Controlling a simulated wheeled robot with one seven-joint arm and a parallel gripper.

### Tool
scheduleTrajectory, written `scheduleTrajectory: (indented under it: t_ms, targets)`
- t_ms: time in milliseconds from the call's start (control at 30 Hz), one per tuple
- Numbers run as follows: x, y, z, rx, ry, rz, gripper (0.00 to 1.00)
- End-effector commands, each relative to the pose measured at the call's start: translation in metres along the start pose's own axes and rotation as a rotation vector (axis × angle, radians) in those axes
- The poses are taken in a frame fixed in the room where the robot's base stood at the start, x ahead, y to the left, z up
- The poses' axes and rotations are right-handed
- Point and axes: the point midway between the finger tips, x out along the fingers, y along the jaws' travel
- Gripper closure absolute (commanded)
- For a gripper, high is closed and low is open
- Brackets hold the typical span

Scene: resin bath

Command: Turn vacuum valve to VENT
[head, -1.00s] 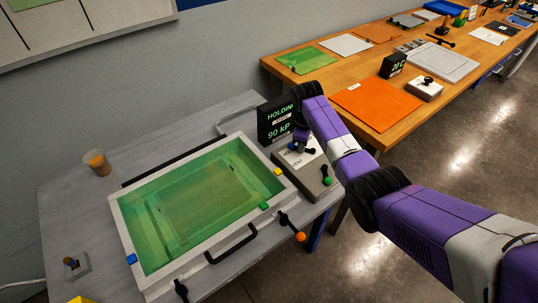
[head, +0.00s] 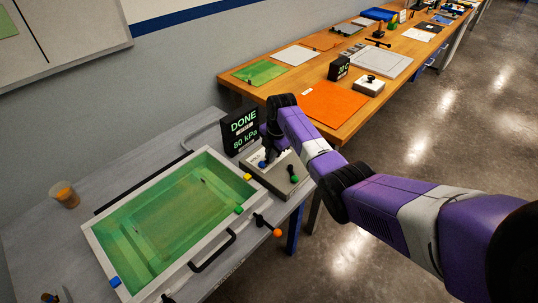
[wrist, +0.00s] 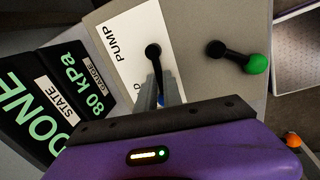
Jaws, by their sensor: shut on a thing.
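The valve box (head: 278,181) is a grey unit at the back right of the bath. Its black vacuum valve lever (wrist: 155,62) turns on a pivot over a white label plate (wrist: 124,44). PUMP is readable there; the VENT mark cannot be read now. My gripper (wrist: 160,93) is shut on the lever, with a little blue showing between the fingers. In the head view my gripper (head: 266,160) is over the box. The state display (head: 240,131) reads DONE and 80 kPa. Another lever with a green knob (wrist: 256,63) is beside it, untouched.
The white-rimmed bath (head: 222,236) of green liquid fills the grey bench in front, with a black handle and an orange-knobbed lever (head: 277,233). A cup (head: 65,196) stands at left. A wooden table (head: 330,128) with sheets is behind my arm.

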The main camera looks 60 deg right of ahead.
Motion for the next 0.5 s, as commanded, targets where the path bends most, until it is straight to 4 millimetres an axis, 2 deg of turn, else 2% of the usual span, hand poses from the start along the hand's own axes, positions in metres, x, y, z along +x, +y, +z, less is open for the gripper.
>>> scheduleTrajectory:
  t_ms: [500]
  targets:
    - [-0.0012, -0.0019, -0.0013, -0.114, 0.026, 0.001, 1.0]
